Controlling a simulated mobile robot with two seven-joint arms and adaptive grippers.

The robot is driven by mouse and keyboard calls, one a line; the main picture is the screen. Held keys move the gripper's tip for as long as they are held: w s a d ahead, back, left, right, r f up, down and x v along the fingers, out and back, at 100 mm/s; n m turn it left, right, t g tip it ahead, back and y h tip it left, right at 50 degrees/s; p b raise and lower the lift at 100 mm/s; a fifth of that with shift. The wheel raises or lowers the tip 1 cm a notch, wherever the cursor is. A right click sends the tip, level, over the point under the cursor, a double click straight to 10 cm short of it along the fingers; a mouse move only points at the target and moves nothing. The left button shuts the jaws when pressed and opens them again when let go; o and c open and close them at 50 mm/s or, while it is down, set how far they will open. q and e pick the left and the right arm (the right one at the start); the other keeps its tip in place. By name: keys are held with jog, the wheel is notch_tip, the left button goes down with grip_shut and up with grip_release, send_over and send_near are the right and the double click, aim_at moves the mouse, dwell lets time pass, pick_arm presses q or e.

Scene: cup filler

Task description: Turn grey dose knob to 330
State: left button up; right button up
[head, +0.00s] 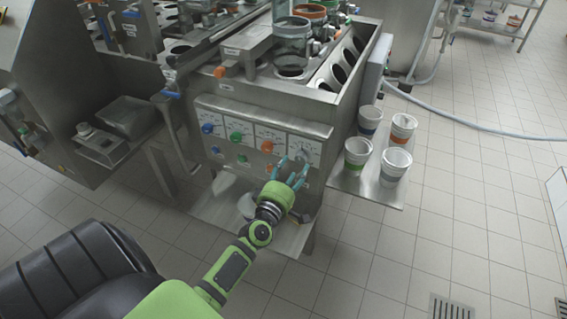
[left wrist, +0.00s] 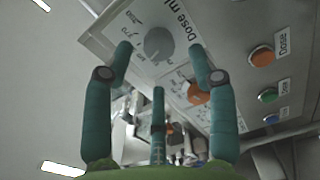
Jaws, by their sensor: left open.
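The grey dose knob (head: 303,155) is the rightmost of the dial knobs on the machine's front panel. In the left wrist view the grey dose knob (left wrist: 158,44) is round, beside a "Dose ml" label, with scale numbers partly readable. My left gripper (head: 293,170) is open and empty in front of it. In the left wrist view two teal fingers stand on either side of the knob and a third is below. I cannot tell whether they touch it. The knob's pointer angle is too unclear to read. My right gripper is not in view.
The orange knob (head: 267,146) is close left of the grey one, with the green knob (head: 236,136) and blue knob (head: 207,128) further left. Buttons sit below them. Several cups stand on a side shelf (head: 350,184) at the right. Open floor lies right.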

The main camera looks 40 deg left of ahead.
pick_arm(q)
jog(key=v, duration=0.7)
jog(key=shift+s, duration=0.3)
